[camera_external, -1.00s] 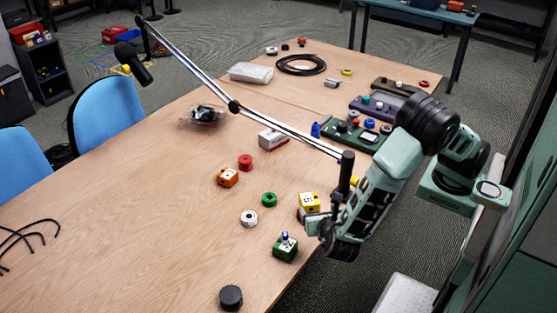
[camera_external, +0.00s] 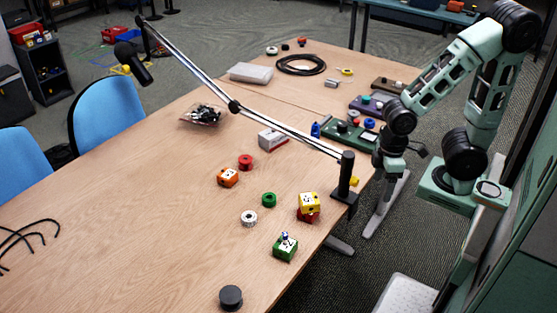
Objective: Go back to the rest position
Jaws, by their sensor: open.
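My arm is folded up at the right side, and my gripper (camera_external: 391,168) hangs down just off the table's right edge, beside the green panel. It is small here and partly dark, and nothing shows between its fingers. A yellow block (camera_external: 309,199) appears to sit on a red block (camera_external: 308,216) near the table's right edge. A green block (camera_external: 285,249) lies nearer the front, and an orange block (camera_external: 228,178) lies further left.
A lamp post (camera_external: 346,178) stands at the right edge, its long arm (camera_external: 230,105) crossing above the table (camera_external: 130,230). Panels with knobs, including a green one (camera_external: 350,136), line the right edge near my gripper. A black cylinder (camera_external: 231,297) stands at the front.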

